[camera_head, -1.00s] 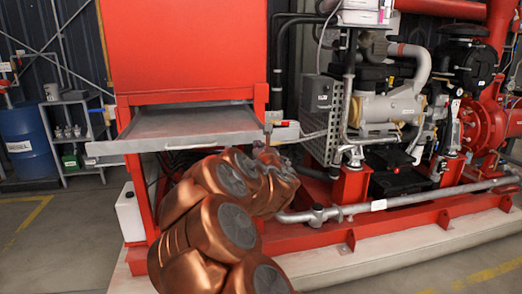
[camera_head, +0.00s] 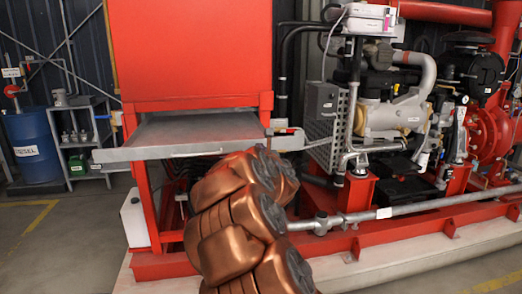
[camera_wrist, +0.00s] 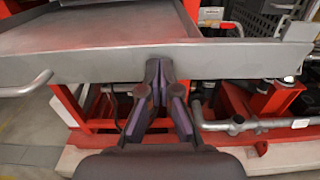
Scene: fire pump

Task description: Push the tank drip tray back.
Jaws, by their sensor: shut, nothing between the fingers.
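The tank drip tray (camera_head: 190,133) is a shallow grey metal tray sticking out from under the red tank (camera_head: 190,50). A bar handle (camera_head: 197,154) runs along its front lip. In the wrist view the tray's flat front face (camera_wrist: 90,66) spans the picture, with one handle end (camera_wrist: 28,86) at the left. My gripper (camera_wrist: 160,68) is shut and empty, its dark fingertips at the front face, right of that handle end. I cannot tell whether they touch it. In the head view my copper arm is below the tray's right part and hides the gripper.
A red frame post (camera_head: 145,205) and a white container (camera_head: 134,220) stand below the tray. The engine (camera_head: 395,110) and a grey pipe (camera_head: 360,214) are to the right. A blue drum (camera_head: 33,145) and shelf (camera_head: 82,135) are at the left, with open floor before them.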

